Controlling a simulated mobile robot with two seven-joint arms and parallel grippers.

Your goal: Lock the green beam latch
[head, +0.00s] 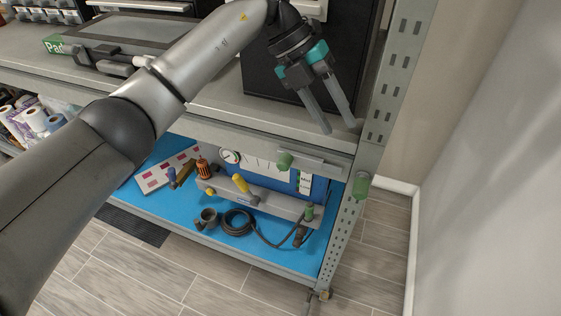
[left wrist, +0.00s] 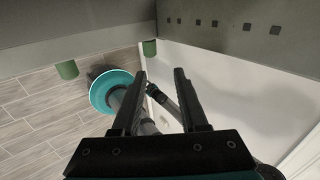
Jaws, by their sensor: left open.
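In the head view a green knob (head: 284,160) sits at the left end of a grey bar (head: 318,165) on the front of the rack's beam. A second green knob (head: 361,186) is at the outer side of the corner post. Two green cylinders show under the beam in the left wrist view, one at left (left wrist: 67,70) and one nearer the middle (left wrist: 149,47). I cannot tell the latch's locked state. My left gripper (head: 340,125) is open and empty, pointing down in front of the beam, above and apart from both knobs. It also shows in the left wrist view (left wrist: 160,73).
The perforated corner post (head: 383,120) stands right of the gripper. A black cabinet (head: 300,75) is on the upper shelf. The blue lower shelf (head: 160,205) holds tools and a coiled black cable (head: 238,222). Wooden floor and a pale wall (head: 490,190) lie to the right.

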